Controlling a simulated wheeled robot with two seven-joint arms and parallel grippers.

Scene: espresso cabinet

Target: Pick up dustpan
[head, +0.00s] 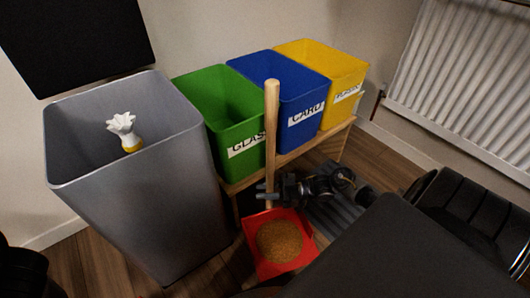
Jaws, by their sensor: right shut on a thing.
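The dustpan (256,258) is red with a long, upright wooden handle (272,130). It is in the lower middle of the head view, in front of the wooden bench. A round heap of brown grains (280,242) lies in its pan. My right gripper (274,192) comes in from the right and is shut on the lower part of the handle, just above the pan. I cannot tell whether the pan touches the floor. My left gripper is not in view.
A tall grey bin (150,205) stands close on the left, with a white and yellow object (126,132) inside. Green (215,110), blue (285,85) and yellow (330,70) bins stand on a wooden bench (345,125) behind. A white radiator (465,80) is at right.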

